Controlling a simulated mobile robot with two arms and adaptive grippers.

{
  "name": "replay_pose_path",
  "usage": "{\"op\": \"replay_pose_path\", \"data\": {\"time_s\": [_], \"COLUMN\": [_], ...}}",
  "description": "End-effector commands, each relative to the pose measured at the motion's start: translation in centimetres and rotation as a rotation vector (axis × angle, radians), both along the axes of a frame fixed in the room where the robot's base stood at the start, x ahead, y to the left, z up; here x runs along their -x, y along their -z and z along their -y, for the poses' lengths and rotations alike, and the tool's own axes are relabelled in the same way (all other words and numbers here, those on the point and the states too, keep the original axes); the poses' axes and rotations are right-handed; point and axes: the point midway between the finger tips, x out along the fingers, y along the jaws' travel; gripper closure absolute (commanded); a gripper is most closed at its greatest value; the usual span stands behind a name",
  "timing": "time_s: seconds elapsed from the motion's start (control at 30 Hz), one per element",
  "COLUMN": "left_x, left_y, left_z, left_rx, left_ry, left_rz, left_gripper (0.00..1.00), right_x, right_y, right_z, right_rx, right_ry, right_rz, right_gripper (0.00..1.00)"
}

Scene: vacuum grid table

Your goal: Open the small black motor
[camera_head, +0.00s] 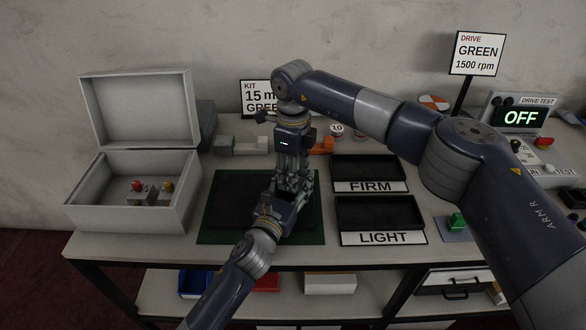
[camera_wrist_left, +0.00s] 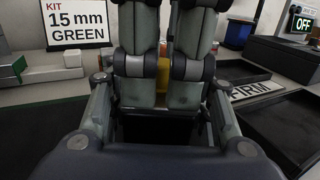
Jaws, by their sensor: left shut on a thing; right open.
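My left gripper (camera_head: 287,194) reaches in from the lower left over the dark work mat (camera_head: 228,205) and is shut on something. My right gripper (camera_head: 293,176) points down from above and is open, its fingers close to the left gripper's fingertips. In the left wrist view the right gripper's two grey fingers (camera_wrist_left: 165,80) stand just beyond and between my left fingers. A small yellow-orange patch (camera_wrist_left: 163,76) shows between them; I cannot tell what it belongs to. The small black motor cannot be made out; the grippers hide the spot where they meet.
Black trays marked FIRM (camera_head: 368,170) and LIGHT (camera_head: 378,212) lie right of the mat. An open white box (camera_head: 120,212) with red and yellow knobs stands left. A kit sign (camera_head: 254,97) and an orange part (camera_head: 323,145) are behind. The drive tester display (camera_head: 521,118) reads OFF.

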Motion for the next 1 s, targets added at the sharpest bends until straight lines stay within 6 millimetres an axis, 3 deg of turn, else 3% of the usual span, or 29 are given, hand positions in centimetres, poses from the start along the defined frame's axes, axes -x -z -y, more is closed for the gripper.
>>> {"op": "replay_pose_path", "data": {"time_s": [0.07, 0.27, 1.0], "left_x": [0.02, 0.02, 0.03], "left_y": [0.19, 0.2, 0.23], "left_z": [-0.03, -0.03, -0.02], "left_rx": [-0.001, -0.002, -0.002], "left_ry": [-0.001, -0.001, -0.001], "left_rz": [-0.003, -0.004, -0.004], "left_gripper": [0.97, 0.97, 0.97], "right_x": [0.01, 0.01, -0.01], "right_y": [0.01, 0.0, -0.29], "right_z": [-0.01, -0.02, -0.02], "right_rx": [0.0, 0.0, -0.001], "right_ry": [0.0, 0.0, 0.0], "right_rz": [0.0, 0.0, 0.0], "right_gripper": [0.58, 1.0, 1.0]}}
